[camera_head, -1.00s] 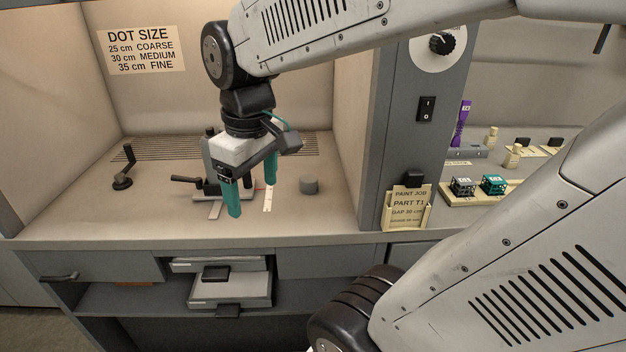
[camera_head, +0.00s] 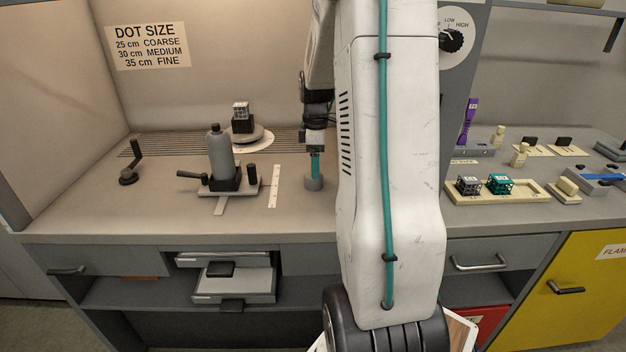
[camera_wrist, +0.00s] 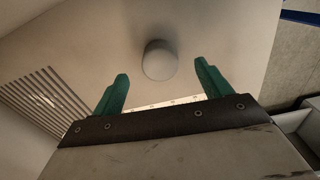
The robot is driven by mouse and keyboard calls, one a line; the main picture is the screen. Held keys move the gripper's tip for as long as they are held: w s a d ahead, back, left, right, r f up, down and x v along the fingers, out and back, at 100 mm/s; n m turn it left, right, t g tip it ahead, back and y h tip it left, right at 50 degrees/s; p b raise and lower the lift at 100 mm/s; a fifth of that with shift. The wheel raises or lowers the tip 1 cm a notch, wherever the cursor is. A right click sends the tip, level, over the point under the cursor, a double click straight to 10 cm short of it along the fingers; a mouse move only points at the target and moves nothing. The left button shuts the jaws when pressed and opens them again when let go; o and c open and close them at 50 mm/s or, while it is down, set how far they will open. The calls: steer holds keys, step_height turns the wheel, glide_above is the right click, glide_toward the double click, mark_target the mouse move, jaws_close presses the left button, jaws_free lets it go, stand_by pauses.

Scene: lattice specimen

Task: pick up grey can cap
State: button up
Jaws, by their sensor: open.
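The grey can cap (camera_head: 313,183) is a short grey cylinder on the bench floor, right of the ruler. In the wrist view the cap (camera_wrist: 160,60) lies just beyond the fingertips, between their lines and near the middle. My gripper (camera_head: 315,172) points down over the cap in the head view, with its teal fingers seen edge-on. In the wrist view my gripper (camera_wrist: 162,82) is open and empty, with a finger on each side. Whether a finger touches the cap cannot be told.
A grey spray can (camera_head: 220,158) stands in a holder left of the white ruler (camera_head: 274,187). Behind it a lattice cube (camera_head: 240,110) sits on a round stand. The side wall and control panel (camera_head: 462,90) are close on the right. The bench front is clear.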

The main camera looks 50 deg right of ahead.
step_height(320, 180, down, 6)
steer(key=shift+w+r, duration=0.15)
steer(key=c, duration=1)
